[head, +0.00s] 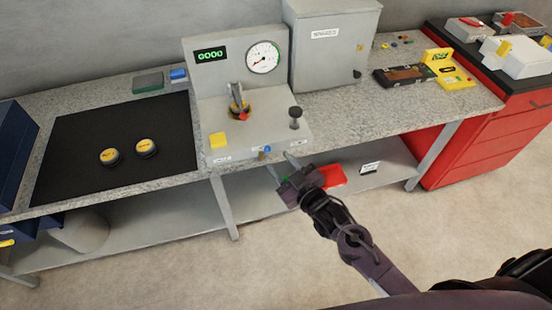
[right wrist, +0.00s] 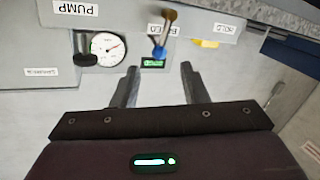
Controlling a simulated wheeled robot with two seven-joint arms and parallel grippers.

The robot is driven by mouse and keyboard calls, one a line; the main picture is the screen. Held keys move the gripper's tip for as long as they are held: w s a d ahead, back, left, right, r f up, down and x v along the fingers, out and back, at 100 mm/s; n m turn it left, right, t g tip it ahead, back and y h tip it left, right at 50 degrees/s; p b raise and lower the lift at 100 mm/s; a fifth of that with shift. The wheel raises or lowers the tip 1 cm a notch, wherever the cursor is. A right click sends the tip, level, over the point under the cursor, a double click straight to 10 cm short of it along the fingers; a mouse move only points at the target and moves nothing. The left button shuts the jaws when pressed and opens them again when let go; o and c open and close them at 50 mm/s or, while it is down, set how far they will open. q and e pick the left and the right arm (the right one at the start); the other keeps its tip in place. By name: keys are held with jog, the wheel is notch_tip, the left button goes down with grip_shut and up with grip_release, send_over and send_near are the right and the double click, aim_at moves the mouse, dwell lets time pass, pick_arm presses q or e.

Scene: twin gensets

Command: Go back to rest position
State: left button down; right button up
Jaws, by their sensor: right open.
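My right gripper (head: 284,172) is open and empty in front of the test rig (head: 232,107) on the grey bench. Its two fingers also show apart in the right wrist view (right wrist: 158,88). The gripper appears apart from both. My left gripper is not in view.
A black mat (head: 70,150) with two yellow-topped round parts (head: 147,147) lies at the left. A red tool cabinet (head: 470,150) stands at the right. A red object (head: 332,176) lies on the lower shelf. The floor in front is clear.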

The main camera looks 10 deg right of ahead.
dwell(0.5)
jog(key=s+d+f+m+g+h, duration=0.15)
jog(key=s+f, duration=0.25)
jog(key=f, duration=0.6)
jog(key=s+d+f+g+h, duration=0.1)
jog(key=s+d+f+g, duration=0.25)
jog(key=f, duration=0.65)
jog(key=s+d+f+m+g+h, duration=0.15)
jog(key=s+f, duration=0.35)
jog(key=f, duration=0.5)
jog(key=s+d+f+g+h, duration=0.1)
jog(key=s+f+g, duration=0.3)
jog(key=s+f, duration=0.4)
jog(key=s+d+f+m+g, duration=0.1)
jog(key=s+f+g, duration=0.3)
jog(key=s, duration=1.6)
notch_tip(320, 180, down, 4)
jog(key=shift+s+d+f+m+g+h, duration=0.1)
jog(key=shift+s+d+m+g+h, duration=0.25)
jog(key=shift+d, duration=0.35)
jog(key=shift+w, duration=0.15)
jog(key=shift+c, duration=0.3)
